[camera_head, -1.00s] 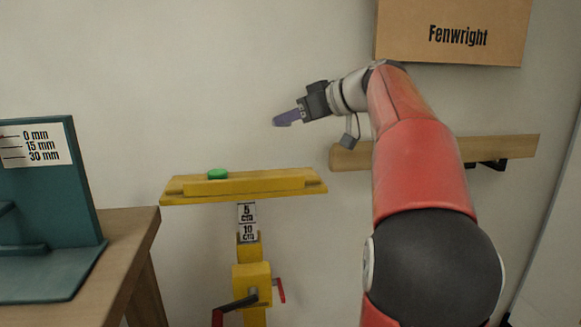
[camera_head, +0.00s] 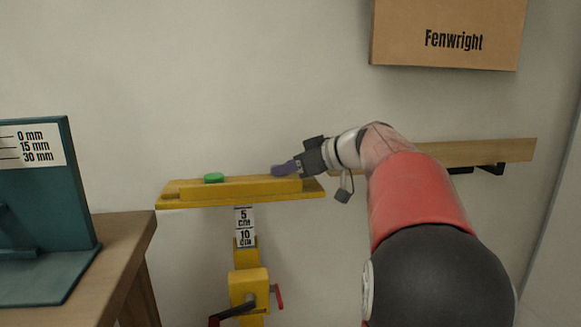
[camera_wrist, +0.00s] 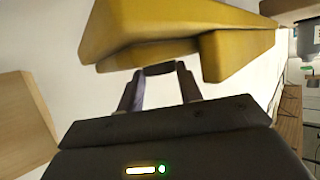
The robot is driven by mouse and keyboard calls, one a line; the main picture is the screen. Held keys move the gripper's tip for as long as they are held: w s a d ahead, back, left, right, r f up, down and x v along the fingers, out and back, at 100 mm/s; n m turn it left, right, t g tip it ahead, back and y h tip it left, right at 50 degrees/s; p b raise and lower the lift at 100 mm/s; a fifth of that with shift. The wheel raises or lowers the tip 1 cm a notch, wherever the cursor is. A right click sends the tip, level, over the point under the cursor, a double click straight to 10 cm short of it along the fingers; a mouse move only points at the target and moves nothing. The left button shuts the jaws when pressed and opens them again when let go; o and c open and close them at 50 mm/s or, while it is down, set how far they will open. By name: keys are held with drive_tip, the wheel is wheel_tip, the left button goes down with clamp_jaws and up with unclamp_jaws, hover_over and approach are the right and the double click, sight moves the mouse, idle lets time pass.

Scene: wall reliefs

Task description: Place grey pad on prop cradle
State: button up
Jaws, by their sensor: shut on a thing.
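The prop cradle (camera_head: 235,192) is a yellow trough-like bar on a yellow post. It also shows large at the top of the wrist view (camera_wrist: 170,30). My gripper (camera_head: 283,169) is at the cradle's right end, its fingertips at about rim height in the head view. In the wrist view its fingers (camera_wrist: 161,78) are shut on a small dark grey pad (camera_wrist: 160,69), close to the cradle's edge. I cannot tell whether the pad touches the cradle. The pad is not distinguishable in the head view. A green pad (camera_head: 214,178) sits on the cradle's left part.
A wooden rail (camera_head: 470,153) is fixed to the wall behind my arm. A cardboard-coloured Fenwright box (camera_head: 450,35) is above it. A wooden table (camera_head: 125,235) with a teal gauge stand (camera_head: 75,220) is at left. The wall space above the cradle is clear.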

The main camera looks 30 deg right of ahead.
drive_tip(key=o, duration=1)
drive_tip(key=shift+f, duration=0.1)
drive_tip(key=shift+o, duration=0.2)
drive_tip(key=shift+r, duration=0.2)
drive_tip(key=v, duration=1.2)
drive_tip(key=shift+b, duration=0.4)
drive_tip(key=shift+f, duration=0.15)
